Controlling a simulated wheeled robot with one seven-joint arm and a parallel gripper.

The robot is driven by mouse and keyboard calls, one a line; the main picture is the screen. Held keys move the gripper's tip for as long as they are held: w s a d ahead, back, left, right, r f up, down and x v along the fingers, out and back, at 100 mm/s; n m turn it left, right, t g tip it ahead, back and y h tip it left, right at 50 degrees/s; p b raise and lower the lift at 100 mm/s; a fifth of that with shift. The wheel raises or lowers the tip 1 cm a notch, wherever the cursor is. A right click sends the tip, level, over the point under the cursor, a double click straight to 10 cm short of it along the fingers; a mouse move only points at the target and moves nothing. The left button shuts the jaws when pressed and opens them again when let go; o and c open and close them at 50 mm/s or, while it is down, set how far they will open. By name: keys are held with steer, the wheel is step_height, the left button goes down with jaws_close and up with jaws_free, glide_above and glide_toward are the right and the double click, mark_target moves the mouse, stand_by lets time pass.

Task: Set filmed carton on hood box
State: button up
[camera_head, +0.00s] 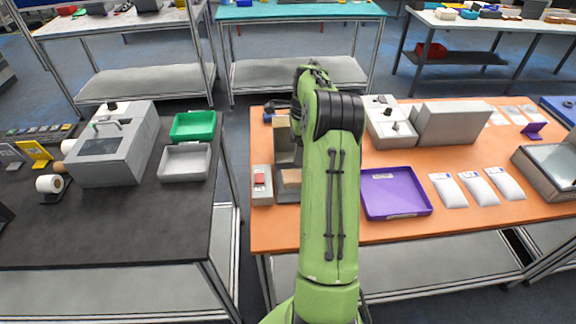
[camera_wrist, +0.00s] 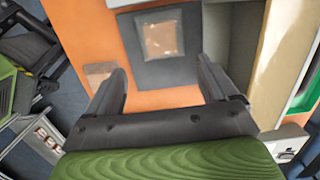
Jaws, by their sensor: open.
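A tan carton with a glossy, film-like surface (camera_wrist: 162,39) lies on a dark grey plate (camera_wrist: 138,72) in the wrist view. My gripper (camera_wrist: 166,88) is open and empty, its two dark fingers apart on the near side of the plate, with the carton beyond the fingertips. In the head view part of a brown surface, probably the carton (camera_head: 290,176), shows beside my arm; my gripper is mostly hidden there. A grey box with a dark window (camera_head: 112,150) on the black table may be the hood box; I cannot tell for sure.
A tall grey-and-tan stand (camera_head: 286,143) rises beside the plate. The orange table (camera_head: 400,219) also holds a purple tray (camera_head: 396,191), white pouches (camera_head: 477,189) and grey boxes (camera_head: 452,124). The black table (camera_head: 125,225) has green (camera_head: 194,126) and grey (camera_head: 185,163) trays and a clear front area.

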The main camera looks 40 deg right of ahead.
steer(key=s+a+r+n+t+h, duration=0.1)
steer(key=s+a+r+n, duration=0.1)
steer(key=a+r+n, duration=0.75)
steer(key=s+a+r+n+h, duration=0.15)
steer(key=a+r+n, duration=0.35)
steer(key=a, duration=0.8)
steer(key=s+a+n+t, duration=0.1)
steer(key=s+a+n, duration=0.4)
steer(key=s, duration=0.3)
steer(key=s+a+n+t+y, duration=0.1)
steer(key=s+a+n+t, duration=0.1)
steer(key=s+a+n, duration=0.4)
steer(key=s, duration=0.3)
steer(key=shift+a+f+t, duration=0.15)
steer(key=shift+a+t, duration=0.15)
steer(key=shift+a, duration=0.1)
steer(key=shift+s+y, duration=0.1)
steer(key=shift+y, duration=0.15)
